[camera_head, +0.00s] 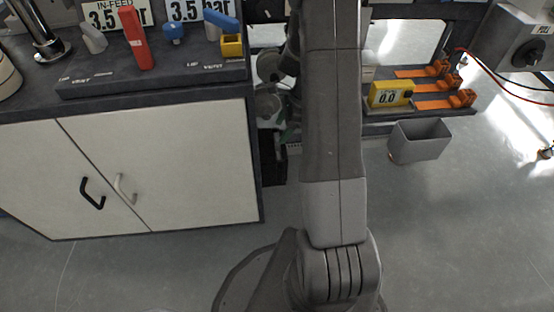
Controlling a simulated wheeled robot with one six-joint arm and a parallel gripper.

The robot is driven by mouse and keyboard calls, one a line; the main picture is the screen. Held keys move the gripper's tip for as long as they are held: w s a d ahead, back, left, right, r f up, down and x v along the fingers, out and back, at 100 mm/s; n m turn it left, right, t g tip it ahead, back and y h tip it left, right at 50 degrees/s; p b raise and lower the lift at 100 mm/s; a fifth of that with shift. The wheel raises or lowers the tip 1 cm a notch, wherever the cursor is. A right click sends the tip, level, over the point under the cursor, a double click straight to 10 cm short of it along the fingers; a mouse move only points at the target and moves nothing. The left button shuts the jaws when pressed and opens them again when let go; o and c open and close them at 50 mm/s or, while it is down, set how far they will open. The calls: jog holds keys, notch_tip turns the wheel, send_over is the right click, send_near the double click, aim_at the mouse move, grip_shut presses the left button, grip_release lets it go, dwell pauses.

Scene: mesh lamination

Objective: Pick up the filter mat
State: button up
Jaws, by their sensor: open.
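I cannot make out a filter mat in the head view. My own arm runs up the middle of the picture and hides part of the place behind it. My gripper is beyond the top edge or hidden, so it does not show.
A white cabinet (165,165) with a dark top stands at left, carrying a red handle (136,40), a blue knob (173,33) and a yellow block (232,46). At right are a yellow gauge (391,94), orange clamps (440,102) and a grey bin (420,141). The right floor (460,230) is clear.

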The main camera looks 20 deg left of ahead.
aim_at(277, 137)
jog(key=b+x, duration=0.2)
jog(key=x, duration=0.3)
jog(key=shift+w+f, duration=0.15)
jog(key=shift+f, duration=0.1)
jog(key=shift+r, duration=0.1)
grip_shut()
jog(key=shift+r, duration=0.1)
